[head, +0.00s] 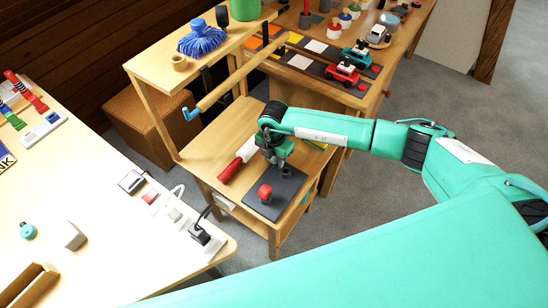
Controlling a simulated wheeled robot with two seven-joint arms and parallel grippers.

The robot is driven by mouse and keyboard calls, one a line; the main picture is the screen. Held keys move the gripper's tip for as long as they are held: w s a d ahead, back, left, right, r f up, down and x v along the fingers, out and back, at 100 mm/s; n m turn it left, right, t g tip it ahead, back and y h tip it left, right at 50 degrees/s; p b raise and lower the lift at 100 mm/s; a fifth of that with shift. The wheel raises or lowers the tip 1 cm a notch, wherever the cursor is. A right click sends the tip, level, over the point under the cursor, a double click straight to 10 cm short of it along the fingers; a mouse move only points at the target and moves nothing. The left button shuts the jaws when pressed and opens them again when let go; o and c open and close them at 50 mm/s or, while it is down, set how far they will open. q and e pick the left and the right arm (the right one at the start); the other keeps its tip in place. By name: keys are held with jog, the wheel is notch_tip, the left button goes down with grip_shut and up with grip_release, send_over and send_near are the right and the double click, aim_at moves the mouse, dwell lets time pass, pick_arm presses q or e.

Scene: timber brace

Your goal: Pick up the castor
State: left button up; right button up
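My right gripper (277,163) points down over the dark mat (292,188) on the lower shelf of the wooden stand. Its fingers are too small and shaded to tell whether they are open or shut. A small dark piece (286,172) is right at or under the fingertips. It may be the castor, but I cannot tell for sure, nor whether the gripper touches it. A red-topped piece with a dark base (265,193) stands on the mat, apart from the gripper. My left gripper is not in view.
A red and white roller-like thing (238,158) lies left of the mat. A wooden pole with a blue end (215,95) slants above the shelf. The upper shelf (160,68) holds a blue mop head (202,38). A white table (110,220) with plugs and small items is at left.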

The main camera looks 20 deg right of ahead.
grip_shut()
jog(key=shift+r, duration=0.1)
